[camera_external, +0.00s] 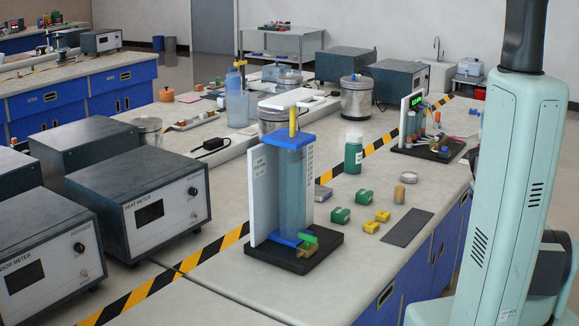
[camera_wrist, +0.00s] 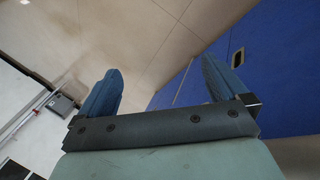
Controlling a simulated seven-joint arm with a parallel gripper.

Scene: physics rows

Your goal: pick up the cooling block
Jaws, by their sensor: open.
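No object is clearly recognisable as the cooling block. A small grey block (camera_external: 322,193) lies on the bench just right of the white-backed column stand, partly hidden by it; I cannot tell if it is the cooling block. Small green blocks (camera_external: 364,197) and yellow blocks (camera_external: 371,227) lie in front of it. My gripper (camera_wrist: 160,68) shows in the wrist view with its two blue fingers wide apart and nothing between them. In the external view the gripper is out of frame, and only part of my arm shows at the right.
The stand with a clear column (camera_external: 291,190) is tall beside the small blocks. A dark flat plate (camera_external: 408,228) lies near the bench edge. A green bottle (camera_external: 353,154), a cork-coloured cylinder (camera_external: 399,194) and a display rack (camera_external: 428,149) stand behind. Grey meters (camera_external: 135,205) fill the left.

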